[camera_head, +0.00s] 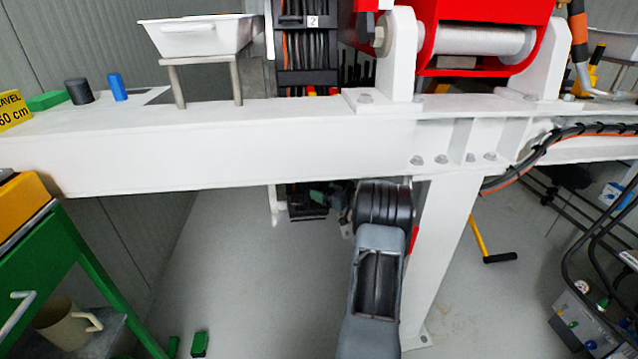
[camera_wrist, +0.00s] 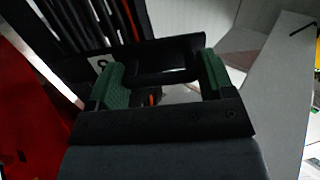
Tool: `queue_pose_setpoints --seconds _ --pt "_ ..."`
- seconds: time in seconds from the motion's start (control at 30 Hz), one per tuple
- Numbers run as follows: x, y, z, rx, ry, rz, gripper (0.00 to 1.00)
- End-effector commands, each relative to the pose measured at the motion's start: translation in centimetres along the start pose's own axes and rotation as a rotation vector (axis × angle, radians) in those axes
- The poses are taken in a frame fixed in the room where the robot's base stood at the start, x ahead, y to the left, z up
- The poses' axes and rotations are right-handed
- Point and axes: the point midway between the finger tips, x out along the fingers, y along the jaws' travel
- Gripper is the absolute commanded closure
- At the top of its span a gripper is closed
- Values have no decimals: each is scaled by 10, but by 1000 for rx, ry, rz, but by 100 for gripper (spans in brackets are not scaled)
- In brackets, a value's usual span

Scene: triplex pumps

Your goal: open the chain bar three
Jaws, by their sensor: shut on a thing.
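In the wrist view my gripper (camera_wrist: 157,80) has its two green-padded fingers on either side of a black chain bar (camera_wrist: 165,48). It is shut on this bar, which crosses the end of a black cable chain (camera_wrist: 112,22). A pale number label beside the left finger is too dark to read surely. In the head view the upper chain (camera_head: 311,45) carries a label "2" and stands behind the white beam. My arm reaches under the beam. The lower chain end (camera_head: 308,208) shows just below the beam, and my gripper there is mostly hidden.
The white beam (camera_head: 250,150) crosses above my arm, and its white leg (camera_head: 440,250) stands close on the right. A red pump (camera_head: 480,15) sits above. A green-framed cart (camera_head: 60,245) is at left. Grey floor lies open between cart and leg.

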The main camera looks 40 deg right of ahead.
Motion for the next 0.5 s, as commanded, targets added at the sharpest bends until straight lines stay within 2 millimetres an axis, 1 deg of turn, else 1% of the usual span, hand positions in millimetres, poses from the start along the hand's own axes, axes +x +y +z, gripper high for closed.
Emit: queue_pose_setpoints --seconds 0.03,0.2,0.5 --pt "-1 2 -4 -4 2 -35 68" --pt "-10 8 -1 -15 2 -120 68" --pt "-21 15 2 -25 2 -190 68"
